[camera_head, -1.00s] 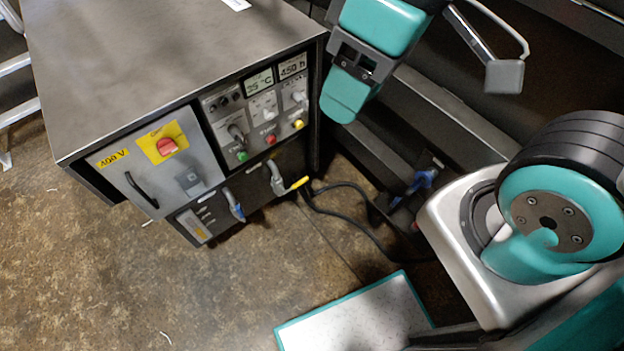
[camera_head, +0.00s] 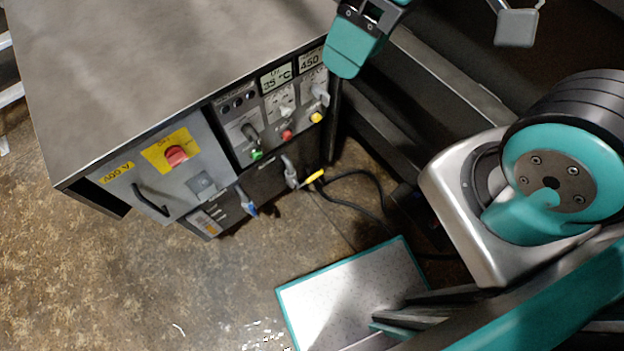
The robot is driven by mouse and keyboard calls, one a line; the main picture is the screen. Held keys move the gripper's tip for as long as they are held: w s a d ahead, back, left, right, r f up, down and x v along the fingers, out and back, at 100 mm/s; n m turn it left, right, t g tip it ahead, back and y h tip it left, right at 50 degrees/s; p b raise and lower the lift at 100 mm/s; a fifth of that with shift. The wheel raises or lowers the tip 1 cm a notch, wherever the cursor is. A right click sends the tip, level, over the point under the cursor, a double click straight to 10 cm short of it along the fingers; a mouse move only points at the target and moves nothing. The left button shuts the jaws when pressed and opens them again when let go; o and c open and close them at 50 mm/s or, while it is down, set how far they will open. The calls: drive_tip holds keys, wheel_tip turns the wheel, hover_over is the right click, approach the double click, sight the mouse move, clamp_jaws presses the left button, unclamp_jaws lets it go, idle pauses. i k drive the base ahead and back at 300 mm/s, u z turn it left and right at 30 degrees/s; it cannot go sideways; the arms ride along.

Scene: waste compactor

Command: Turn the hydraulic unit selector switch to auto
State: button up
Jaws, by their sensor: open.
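The control panel (camera_head: 267,122) is on the front of a grey metal cabinet. It carries several grey selector switches: one at the lower left (camera_head: 250,133), one in the middle (camera_head: 285,108) and one at the right (camera_head: 320,95). Their labels are too small to read, so I cannot tell which is the hydraulic unit selector or its position. My gripper (camera_head: 362,28), teal and dark, is at the top, partly cut off by the frame. It is open and shows nothing held. In the picture it overlaps the cabinet's right top corner; no contact with a switch shows.
A red rotary switch (camera_head: 176,155) on a yellow plate and a black handle (camera_head: 150,202) are on the cabinet's left front. Plugs (camera_head: 290,172) and black cables (camera_head: 358,205) project below the panel. Brown floor (camera_head: 110,270) is open in front of the cabinet.

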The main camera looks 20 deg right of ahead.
sight(252, 135)
drive_tip(key=z, duration=2.2)
drive_tip(key=k, duration=0.7)
drive_tip(key=u, duration=1.55)
